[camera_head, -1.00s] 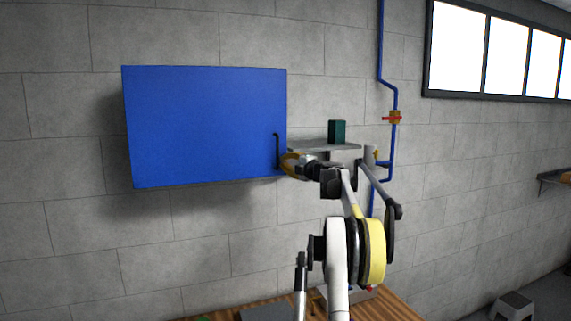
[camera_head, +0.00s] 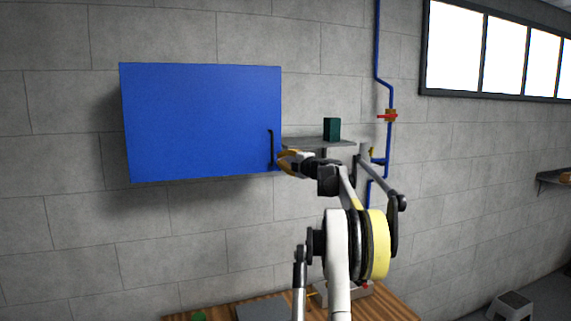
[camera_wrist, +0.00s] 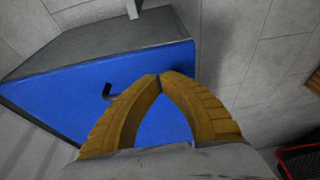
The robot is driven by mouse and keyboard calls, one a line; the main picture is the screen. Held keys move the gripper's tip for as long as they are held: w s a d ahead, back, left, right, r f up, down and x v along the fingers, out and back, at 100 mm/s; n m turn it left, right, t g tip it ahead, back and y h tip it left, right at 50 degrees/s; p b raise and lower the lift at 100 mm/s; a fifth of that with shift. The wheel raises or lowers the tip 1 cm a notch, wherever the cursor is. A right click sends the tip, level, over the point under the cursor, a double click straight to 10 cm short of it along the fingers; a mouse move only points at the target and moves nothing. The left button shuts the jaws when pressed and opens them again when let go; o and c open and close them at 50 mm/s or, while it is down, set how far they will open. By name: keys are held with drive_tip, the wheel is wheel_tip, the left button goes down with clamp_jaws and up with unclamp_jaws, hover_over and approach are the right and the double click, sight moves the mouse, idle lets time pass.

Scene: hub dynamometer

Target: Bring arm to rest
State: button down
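My arm reaches up from the lower middle of the head view, with my gripper (camera_head: 284,161) at the lower right corner of a blue wall cabinet (camera_head: 200,120). In the wrist view, the two yellow-brown fingers of my gripper (camera_wrist: 159,76) arch together and their tips meet, with nothing seen between them. The blue cabinet front (camera_wrist: 60,105) lies behind the fingers. The cabinet's dark handle (camera_head: 271,150) is just left of my gripper in the head view. The handle (camera_wrist: 108,92) also shows left of the fingers in the wrist view, apart from them. The cabinet door looks shut.
A grey shelf (camera_head: 304,143) with a dark green box (camera_head: 332,129) is just right of the cabinet. A blue pipe (camera_head: 390,145) with a red-handled valve (camera_head: 387,116) runs down the wall. A wooden bench (camera_head: 400,306) stands below. A stool (camera_head: 510,305) is at lower right.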

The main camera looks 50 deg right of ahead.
drive_tip(key=s+d+b, duration=0.2)
drive_tip(key=s+d, duration=0.1)
drive_tip(key=s, duration=0.7)
drive_tip(key=w+a+f+m+h+b, duration=0.2)
drive_tip(key=w+a+m+b, duration=0.3)
drive_tip(key=a, duration=0.4)
drive_tip(key=w+a+f+m+h+b, duration=0.1)
drive_tip(key=w+a+m+h+b, duration=0.15)
drive_tip(key=a+b, duration=0.55)
drive_tip(key=a+f+m+g+b, duration=0.2)
drive_tip(key=a+f+m+b, duration=0.25)
drive_tip(key=a+f, duration=0.65)
drive_tip(key=s+a+f+m+g+y+b, duration=0.1)
drive_tip(key=s+a+f+b, duration=0.5)
drive_tip(key=a+f, duration=0.8)
drive_tip(key=s+a+f+m+g+y+b, duration=0.1)
drive_tip(key=s+a+f+g+y+b, duration=0.3)
drive_tip(key=s+a+f, duration=0.8)
drive_tip(key=s+a+f+m+g+y+b, duration=0.1)
drive_tip(key=s+a+f+g+y+b, duration=0.2)
drive_tip(key=s+a+f+b, duration=0.5)
drive_tip(key=a+f, duration=0.4)
drive_tip(key=f, duration=0.4)
drive_tip(key=s+a+f+y, duration=0.1)
drive_tip(key=a+f, duration=0.3)
drive_tip(key=f, duration=0.4)
drive_tip(key=shift+f, duration=0.4)
